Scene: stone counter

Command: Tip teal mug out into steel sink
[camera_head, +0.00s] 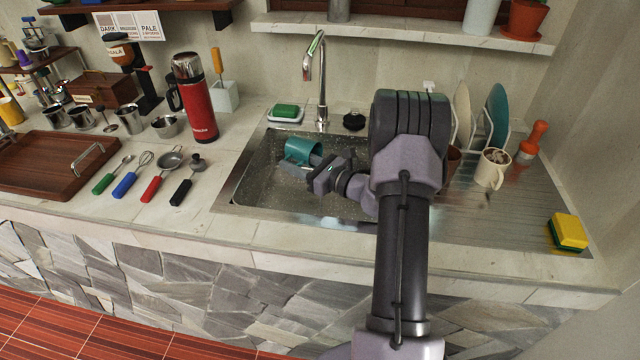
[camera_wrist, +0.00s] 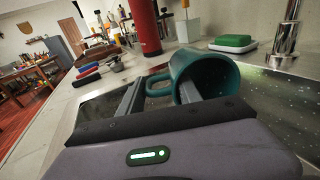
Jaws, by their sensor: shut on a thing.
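The teal mug (camera_head: 302,149) is held over the left part of the steel sink (camera_head: 262,190) basin. My arm hides the right part of the basin.
The tap (camera_head: 321,85) stands behind the basin, beside a green sponge on a white dish (camera_head: 286,113). A cream mug (camera_head: 491,168), dish rack with plates (camera_head: 497,112) and yellow sponge (camera_head: 568,231) are on the right.

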